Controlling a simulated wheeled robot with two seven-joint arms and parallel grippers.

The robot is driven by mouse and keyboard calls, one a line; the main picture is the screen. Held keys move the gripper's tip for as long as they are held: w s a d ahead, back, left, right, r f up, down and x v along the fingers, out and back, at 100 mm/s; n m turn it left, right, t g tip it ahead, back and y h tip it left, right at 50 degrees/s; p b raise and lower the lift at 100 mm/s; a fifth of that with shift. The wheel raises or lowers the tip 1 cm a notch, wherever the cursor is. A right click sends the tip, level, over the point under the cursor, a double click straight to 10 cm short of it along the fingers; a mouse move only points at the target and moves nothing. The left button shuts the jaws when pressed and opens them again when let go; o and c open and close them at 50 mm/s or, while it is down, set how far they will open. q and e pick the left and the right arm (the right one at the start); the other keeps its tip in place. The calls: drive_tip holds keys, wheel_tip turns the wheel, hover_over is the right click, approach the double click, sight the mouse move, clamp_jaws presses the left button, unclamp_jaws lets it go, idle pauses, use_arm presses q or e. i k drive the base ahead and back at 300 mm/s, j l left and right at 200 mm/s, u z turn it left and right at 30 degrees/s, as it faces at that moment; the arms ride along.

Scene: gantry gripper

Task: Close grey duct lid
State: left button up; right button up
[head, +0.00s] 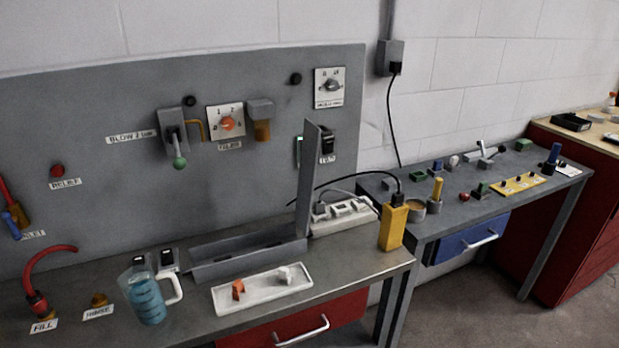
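The grey duct (248,261) is a long, low open trough on the left bench, running from the middle toward the right. Its grey lid (309,178) stands up nearly vertical at the trough's right end, tall and narrow, so the duct is open. The inside of the trough looks empty as far as I can see. Neither of my grippers is in the head view.
A white tray (222,298) with an orange and a white piece lies in front of the duct. A jug of blue liquid (148,298) stands left of the tray. A white device (345,216) and a yellow box (393,228) stand to the right. A grey panel (80,120) rises behind.

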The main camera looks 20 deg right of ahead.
sight(312, 133)
drive_tip(key=i+l+u, duration=0.15)
drive_tip(key=l, duration=0.45)
drive_tip(key=i+l+u, duration=0.15)
drive_tip(key=l, duration=0.5)
drive_tip(key=i+l+u, duration=0.1)
drive_tip(key=l, duration=0.55)
drive_tip(key=l+u, duration=0.15)
drive_tip(key=l, duration=0.5)
drive_tip(key=i, duration=0.05)
